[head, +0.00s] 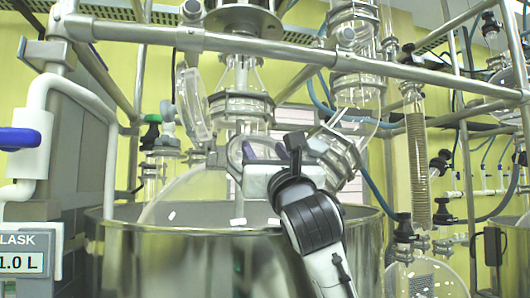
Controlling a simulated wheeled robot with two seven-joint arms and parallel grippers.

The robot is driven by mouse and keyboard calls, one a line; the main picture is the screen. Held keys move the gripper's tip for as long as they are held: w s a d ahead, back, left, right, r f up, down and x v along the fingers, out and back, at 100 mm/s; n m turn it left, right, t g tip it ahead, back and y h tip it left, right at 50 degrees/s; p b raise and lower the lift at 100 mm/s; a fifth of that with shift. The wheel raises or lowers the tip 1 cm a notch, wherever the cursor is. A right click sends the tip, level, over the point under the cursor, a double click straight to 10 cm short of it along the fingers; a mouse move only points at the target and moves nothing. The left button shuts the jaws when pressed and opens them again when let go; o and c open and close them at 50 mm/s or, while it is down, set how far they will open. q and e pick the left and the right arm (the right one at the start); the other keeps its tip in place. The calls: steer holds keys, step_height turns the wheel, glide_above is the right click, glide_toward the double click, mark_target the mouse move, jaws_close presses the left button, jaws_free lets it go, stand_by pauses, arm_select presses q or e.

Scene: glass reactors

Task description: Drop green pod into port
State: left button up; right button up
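My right gripper (264,150) reaches up from the lower right and stands in front of the reactor's glass neck, above the metal vessel's rim. Its white body and dark wrist show, but its fingertips blend with the clear glass behind, so I cannot tell whether it is open or holds anything. I cannot make out a green pod for sure. My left gripper is out of view.
A large metal vessel (180,255) surrounds the lower reactor. A steel bar (400,72) crosses above the gripper. White pipe with a blue-handled valve (18,139) stands at the left, above a flask sign (25,255). Glass columns, blue hoses and metal poles crowd the right.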

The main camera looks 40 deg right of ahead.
steer(key=b+v, duration=0.1)
steer(key=v, duration=0.9)
steer(key=shift+s+a, duration=0.1)
steer(key=shift+s, duration=0.05)
stand_by(1.4)
